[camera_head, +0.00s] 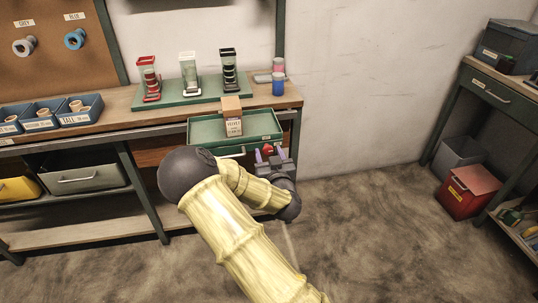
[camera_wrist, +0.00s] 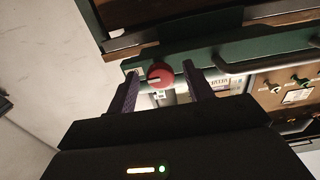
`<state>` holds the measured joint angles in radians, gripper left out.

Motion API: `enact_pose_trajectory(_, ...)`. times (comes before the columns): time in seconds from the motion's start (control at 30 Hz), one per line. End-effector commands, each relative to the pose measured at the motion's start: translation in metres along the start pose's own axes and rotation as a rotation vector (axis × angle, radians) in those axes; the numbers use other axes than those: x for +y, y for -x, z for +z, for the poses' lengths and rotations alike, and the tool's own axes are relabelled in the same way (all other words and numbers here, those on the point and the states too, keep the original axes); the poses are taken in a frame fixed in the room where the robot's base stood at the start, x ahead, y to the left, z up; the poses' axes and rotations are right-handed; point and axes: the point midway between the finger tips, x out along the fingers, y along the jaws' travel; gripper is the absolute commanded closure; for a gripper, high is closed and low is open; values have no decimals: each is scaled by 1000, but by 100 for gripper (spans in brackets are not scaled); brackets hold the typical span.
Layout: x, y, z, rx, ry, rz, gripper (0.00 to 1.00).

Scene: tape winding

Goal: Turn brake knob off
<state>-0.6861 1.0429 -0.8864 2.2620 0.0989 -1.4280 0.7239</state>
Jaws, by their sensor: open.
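The brake knob (camera_wrist: 160,76) is a round red knob with a pale bar mark, on the green front of the workbench drawer in the wrist view. It also shows small and partly covered in the head view (camera_head: 268,149). My gripper (camera_wrist: 160,83) is open, with one purple finger on each side of the knob and a visible gap at each side. In the head view my gripper (camera_head: 270,152) is at the right end of the drawer front. I cannot tell how deep the fingertips reach around the knob.
The open green drawer (camera_head: 267,128) holds a cardboard box (camera_head: 232,122). Three dispensers stand on a green mat (camera_head: 172,120) on the bench. A metal drawer handle (camera_wrist: 262,50) is beside my right finger in the wrist view. A red bin (camera_head: 467,193) stands on the floor at right.

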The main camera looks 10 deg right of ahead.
Motion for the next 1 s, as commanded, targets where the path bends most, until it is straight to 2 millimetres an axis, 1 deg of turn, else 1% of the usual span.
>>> enact_pose_trajectory(0.1, 0, -3, 0, 0, 0, 0, 48)
enact_pose_trajectory(0.3, 0, -3, 0, 0, 0, 0, 48)
enact_pose_trajectory(0.37, 0, -3, 0, 0, 0, 0, 58)
enact_pose_trajectory(0.4, 0, -3, 0, 0, 0, 0, 66)
enact_pose_trajectory(0.53, 0, -3, 0, 0, 0, 0, 92)
enact_pose_trajectory(0.77, 0, -3, 0, 0, 7, 0, 92)
enact_pose_trajectory(1.0, 0, -3, -1, 1, 64, 0, 92)
